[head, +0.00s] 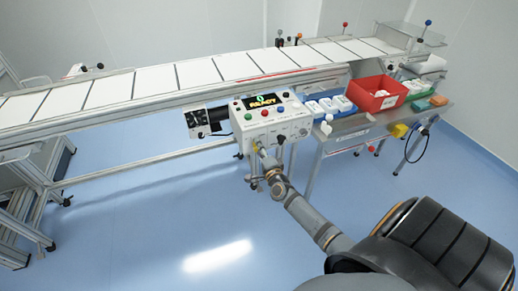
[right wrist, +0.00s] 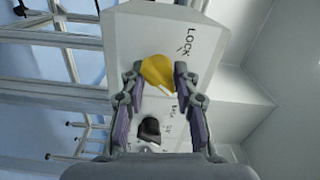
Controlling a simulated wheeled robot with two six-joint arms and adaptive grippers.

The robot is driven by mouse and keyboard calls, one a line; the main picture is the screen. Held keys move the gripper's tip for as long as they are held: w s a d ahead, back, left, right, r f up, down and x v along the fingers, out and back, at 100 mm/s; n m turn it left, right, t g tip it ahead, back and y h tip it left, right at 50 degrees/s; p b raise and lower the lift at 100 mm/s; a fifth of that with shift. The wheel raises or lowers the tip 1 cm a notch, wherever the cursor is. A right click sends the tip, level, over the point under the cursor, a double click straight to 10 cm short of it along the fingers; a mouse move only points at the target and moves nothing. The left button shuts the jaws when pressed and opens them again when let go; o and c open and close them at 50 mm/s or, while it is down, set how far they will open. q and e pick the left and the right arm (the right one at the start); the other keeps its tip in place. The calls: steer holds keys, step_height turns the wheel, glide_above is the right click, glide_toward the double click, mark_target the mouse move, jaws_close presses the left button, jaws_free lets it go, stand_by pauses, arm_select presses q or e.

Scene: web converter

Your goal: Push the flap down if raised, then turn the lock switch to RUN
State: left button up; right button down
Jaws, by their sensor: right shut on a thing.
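The white control box (head: 272,128) stands at the front of the conveyor, with a lit display (head: 264,101) reading READY. My right gripper (head: 259,150) reaches up to the box's front face. In the right wrist view it (right wrist: 159,75) is shut on the yellow lock switch (right wrist: 158,72), with one finger on each side. The word LOCK is printed beside this switch. A dark knob (right wrist: 150,128) with small lettering sits lower on the same panel. I cannot make out the RUN mark or identify the flap. My left gripper is not in view.
The long conveyor (head: 150,85) with white panels runs behind the box. A side table (head: 345,130) at the right holds a red bin (head: 377,95) and white items in blue trays. The blue floor (head: 150,200) in front is clear.

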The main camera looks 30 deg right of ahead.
steer(key=shift+f+m, duration=0.15)
steer(key=shift+m, duration=0.45)
steer(key=c, duration=1)
jaws_free()
steer(key=v, duration=1.2)
